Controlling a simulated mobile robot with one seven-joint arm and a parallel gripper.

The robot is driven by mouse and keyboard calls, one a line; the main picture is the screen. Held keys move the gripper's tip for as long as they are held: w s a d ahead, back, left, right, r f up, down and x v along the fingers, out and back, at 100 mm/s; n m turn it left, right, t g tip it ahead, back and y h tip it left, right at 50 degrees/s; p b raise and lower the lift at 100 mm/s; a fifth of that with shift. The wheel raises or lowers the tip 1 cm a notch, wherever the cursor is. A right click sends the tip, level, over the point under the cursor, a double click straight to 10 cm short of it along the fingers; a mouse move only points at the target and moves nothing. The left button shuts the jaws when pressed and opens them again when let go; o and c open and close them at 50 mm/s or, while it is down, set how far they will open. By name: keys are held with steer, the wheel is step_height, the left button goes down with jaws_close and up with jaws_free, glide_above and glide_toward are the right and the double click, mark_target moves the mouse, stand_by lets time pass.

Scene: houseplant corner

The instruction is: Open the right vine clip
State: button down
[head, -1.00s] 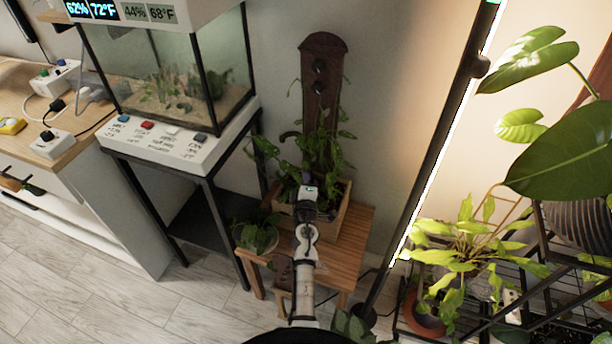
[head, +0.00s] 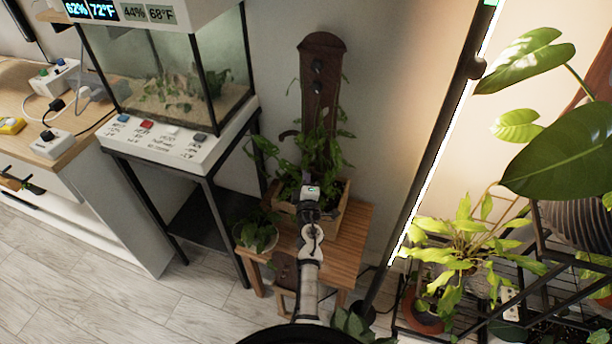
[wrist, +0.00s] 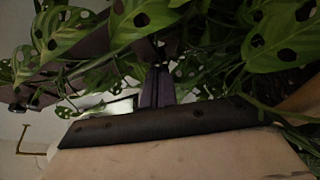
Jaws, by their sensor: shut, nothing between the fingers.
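A dark wooden backboard (head: 322,105) with round dark knobs (head: 319,88) stands upright behind a leafy vine (head: 325,150) in a wooden planter box (head: 335,212). A dark hook-shaped piece (head: 290,134) sticks out at the board's left. I cannot make out the right vine clip for certain; leaves cover the board's lower part. My gripper (wrist: 156,86) is shut and empty among the perforated leaves (wrist: 145,22), just beyond a dark bar (wrist: 160,126) in the wrist view. In the head view my wrist hides the fingertips at the planter.
The planter stands on a small wooden table (head: 345,245) with a potted plant (head: 256,232) at its left. A terrarium (head: 175,80) on a black stand is further left. A lit lamp pole (head: 425,165) and a plant rack (head: 480,300) are at the right.

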steer(key=shift+s+d+n+y+p, duration=0.25)
steer(key=shift+n+y+p, duration=0.15)
steer(key=shift+y, duration=0.3)
